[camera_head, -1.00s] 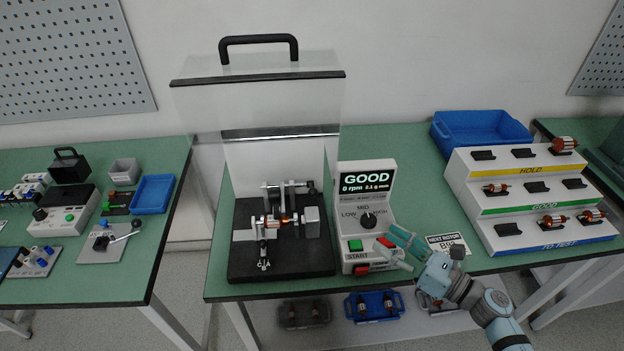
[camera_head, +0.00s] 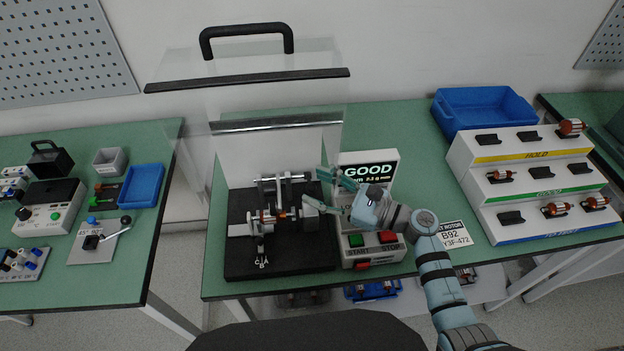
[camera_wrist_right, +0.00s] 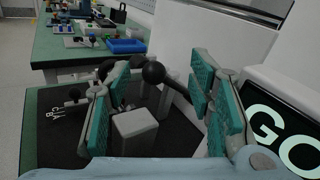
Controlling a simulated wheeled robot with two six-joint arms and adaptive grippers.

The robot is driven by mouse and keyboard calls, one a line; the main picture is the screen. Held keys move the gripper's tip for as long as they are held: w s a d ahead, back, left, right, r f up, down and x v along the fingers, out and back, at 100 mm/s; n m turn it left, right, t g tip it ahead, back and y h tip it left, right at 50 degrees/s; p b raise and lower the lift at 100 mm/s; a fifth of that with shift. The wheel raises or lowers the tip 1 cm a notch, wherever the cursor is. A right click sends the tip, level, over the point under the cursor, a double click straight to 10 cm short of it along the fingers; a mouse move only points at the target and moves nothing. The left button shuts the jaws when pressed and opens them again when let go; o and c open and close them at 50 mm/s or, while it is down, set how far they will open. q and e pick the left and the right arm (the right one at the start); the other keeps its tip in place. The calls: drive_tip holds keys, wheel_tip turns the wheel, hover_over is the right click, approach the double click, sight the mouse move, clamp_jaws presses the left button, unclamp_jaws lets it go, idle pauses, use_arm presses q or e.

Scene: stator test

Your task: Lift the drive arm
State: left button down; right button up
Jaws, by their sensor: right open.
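The drive arm (camera_head: 283,178) lies roughly level across the back of the black-based test machine (camera_head: 235,262), with a black ball knob at its right end. In the right wrist view the knob (camera_wrist_right: 153,72) shows between my finger pads, beyond a grey block. My right gripper (camera_head: 327,188) is open, its fingers pointing left at the machine's right side near the knob; contact cannot be told. It also shows in the right wrist view (camera_wrist_right: 153,98). A copper-wound rotor (camera_head: 266,217) sits in the machine in front of the arm. My left gripper is out of view.
A clear guard with a black handle (camera_head: 247,42) stands raised over the machine. The control box (camera_head: 392,256) reads GOOD and stands right under my right wrist. A stepped rack (camera_head: 510,228) with several rotors and a blue bin (camera_head: 480,95) are at right.

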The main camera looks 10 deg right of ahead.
drive_tip(key=shift+x, duration=1)
drive_tip(key=shift+w, duration=0.1)
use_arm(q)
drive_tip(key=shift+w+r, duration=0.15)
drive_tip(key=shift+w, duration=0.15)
use_arm(e)
drive_tip(key=shift+c, duration=0.4)
